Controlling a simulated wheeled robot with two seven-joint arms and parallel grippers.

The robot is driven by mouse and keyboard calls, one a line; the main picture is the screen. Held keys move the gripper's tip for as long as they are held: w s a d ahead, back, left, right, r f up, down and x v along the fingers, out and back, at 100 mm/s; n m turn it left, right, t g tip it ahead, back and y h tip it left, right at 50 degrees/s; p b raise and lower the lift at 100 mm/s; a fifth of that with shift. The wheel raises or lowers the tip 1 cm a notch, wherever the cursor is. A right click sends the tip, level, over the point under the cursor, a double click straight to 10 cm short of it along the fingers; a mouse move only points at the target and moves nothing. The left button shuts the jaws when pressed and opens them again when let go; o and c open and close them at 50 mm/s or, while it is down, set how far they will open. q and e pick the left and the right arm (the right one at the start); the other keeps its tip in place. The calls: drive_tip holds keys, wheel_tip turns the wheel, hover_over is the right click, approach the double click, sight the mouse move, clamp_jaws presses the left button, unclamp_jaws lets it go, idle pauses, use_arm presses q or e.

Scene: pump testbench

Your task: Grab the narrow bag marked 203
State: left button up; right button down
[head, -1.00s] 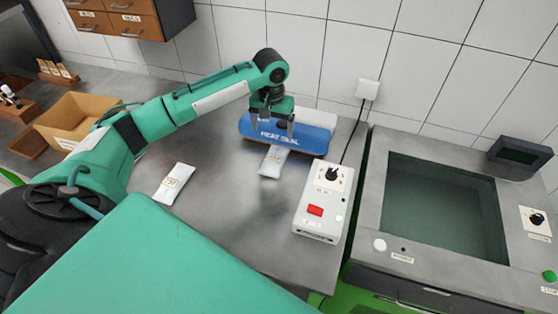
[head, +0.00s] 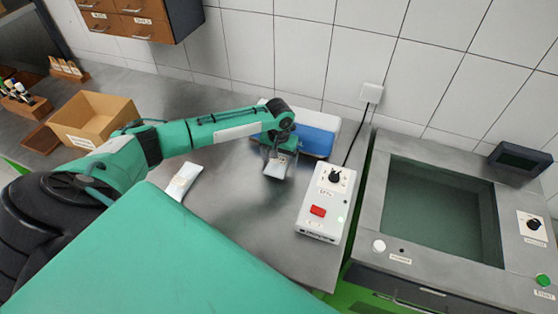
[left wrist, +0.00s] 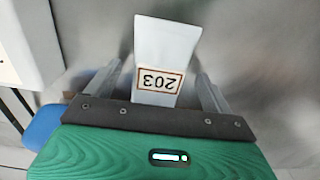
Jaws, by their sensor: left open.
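The narrow white bag marked 203 (left wrist: 166,46) shows in the left wrist view, its label upside down there. It lies between the two grey fingers of my open left gripper (left wrist: 160,72), with a gap visible on each side. In the head view the bag (head: 276,169) lies on the steel table at the gripper (head: 277,156), partly hidden by it. A second white bag (head: 184,180) lies flat on the table to the left; its marking is not readable. My right gripper is not in view.
The blue and white heat sealer (head: 316,139) stands just behind my gripper. A white control box (head: 326,203) with a red switch is to the right. A cardboard box (head: 90,119) is at the left. Bare table lies in front of the gripper.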

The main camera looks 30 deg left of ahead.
use_arm(q)
drive_tip(key=c, duration=1.2)
drive_tip(key=shift+r, duration=0.15)
